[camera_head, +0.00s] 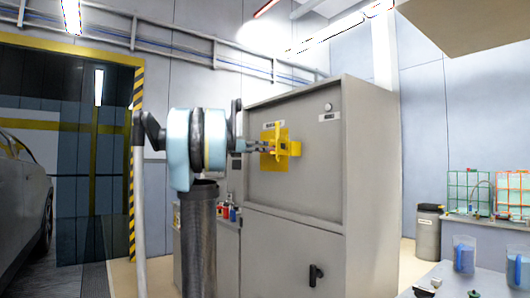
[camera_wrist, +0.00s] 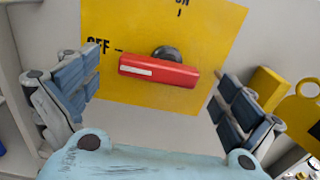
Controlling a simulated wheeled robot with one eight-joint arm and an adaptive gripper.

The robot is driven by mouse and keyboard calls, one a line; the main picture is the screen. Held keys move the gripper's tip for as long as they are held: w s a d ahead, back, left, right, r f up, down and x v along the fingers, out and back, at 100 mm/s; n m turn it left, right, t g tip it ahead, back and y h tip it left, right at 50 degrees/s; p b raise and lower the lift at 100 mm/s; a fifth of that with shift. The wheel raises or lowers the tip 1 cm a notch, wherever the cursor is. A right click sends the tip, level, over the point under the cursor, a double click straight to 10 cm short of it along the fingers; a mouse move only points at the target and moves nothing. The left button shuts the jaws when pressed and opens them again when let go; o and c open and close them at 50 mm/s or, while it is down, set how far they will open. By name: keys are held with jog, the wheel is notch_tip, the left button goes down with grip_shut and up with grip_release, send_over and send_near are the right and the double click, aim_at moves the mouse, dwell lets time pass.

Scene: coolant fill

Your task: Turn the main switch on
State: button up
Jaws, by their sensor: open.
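The main switch is a red bar handle (camera_wrist: 158,70) on a dark round hub (camera_wrist: 166,53), mounted on a yellow plate (camera_wrist: 205,30). The handle lies nearly level, its left end by the "OFF" mark; part of an "ON" mark shows at the plate's top. My gripper (camera_wrist: 156,82) is open, with one finger on each side of the handle's ends, apart from it in the picture. In the head view my gripper (camera_head: 254,146) is in front of the yellow plate (camera_head: 272,166) on the grey cabinet, and the red handle cannot be made out.
A yellow slotted bracket (camera_wrist: 304,108) stands out from the cabinet right of the plate, close to my right finger. The grey cabinet (camera_head: 300,200) has a black lower handle (camera_head: 315,275). Jugs (camera_head: 464,254) stand on a table at right; a car (camera_head: 25,200) is at left.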

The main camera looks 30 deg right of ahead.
jog(key=shift+w+d, duration=0.15)
jog(key=shift+d, duration=2.3)
jog(key=shift+c, duration=0.2)
jog(key=c, duration=0.9)
